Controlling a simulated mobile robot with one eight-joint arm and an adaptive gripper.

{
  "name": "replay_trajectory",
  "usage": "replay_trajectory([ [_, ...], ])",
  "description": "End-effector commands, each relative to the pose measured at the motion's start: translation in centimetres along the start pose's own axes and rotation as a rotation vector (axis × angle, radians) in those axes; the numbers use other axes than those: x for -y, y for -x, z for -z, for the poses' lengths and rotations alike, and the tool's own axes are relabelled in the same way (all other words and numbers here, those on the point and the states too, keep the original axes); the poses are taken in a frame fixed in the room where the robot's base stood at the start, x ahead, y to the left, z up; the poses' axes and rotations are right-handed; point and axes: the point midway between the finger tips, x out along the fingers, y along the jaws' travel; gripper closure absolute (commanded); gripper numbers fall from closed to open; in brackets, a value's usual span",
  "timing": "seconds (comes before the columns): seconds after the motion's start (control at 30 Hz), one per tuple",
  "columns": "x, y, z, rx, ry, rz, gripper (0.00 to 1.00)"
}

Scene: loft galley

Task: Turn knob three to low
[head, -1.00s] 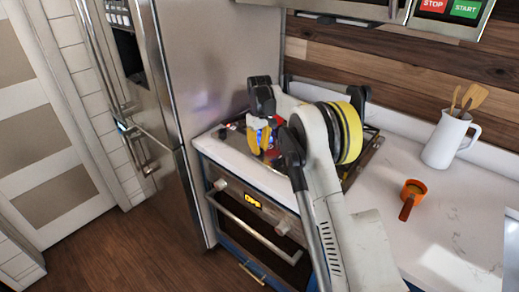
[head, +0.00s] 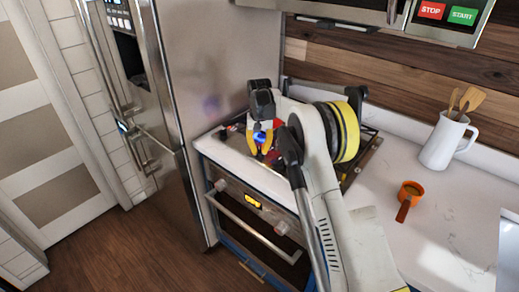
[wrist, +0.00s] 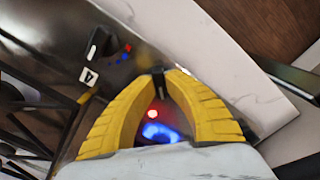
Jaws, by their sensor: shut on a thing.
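My gripper (head: 263,150) has yellow fingers and points down at the front strip of the cooktop (head: 238,139). In the wrist view the fingertips (wrist: 160,78) meet on a small black knob (wrist: 159,88). The knob's number is hidden, and its pointer setting cannot be read. A red dot (wrist: 152,114) and a blue glowing mark (wrist: 160,132) show between the fingers. A neighbouring black knob (wrist: 98,44) with a light pointer stands to the upper left, beside a label (wrist: 88,76) that looks like 4. It has its own red and blue dots.
Dark burner grates (wrist: 30,125) lie left in the wrist view. The oven (head: 255,215) is below the cooktop, with the fridge (head: 185,90) to the left.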

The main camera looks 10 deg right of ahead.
Motion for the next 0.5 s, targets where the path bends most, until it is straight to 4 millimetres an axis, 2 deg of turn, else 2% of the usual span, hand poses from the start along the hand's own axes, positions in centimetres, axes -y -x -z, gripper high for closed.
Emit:
replay_trajectory([
  [0.2,-0.01,-0.03,-0.03,0.001,-0.121,0.000,1.00],
  [0.5,-0.01,-0.07,-0.04,0.001,-0.199,0.000,1.00],
])
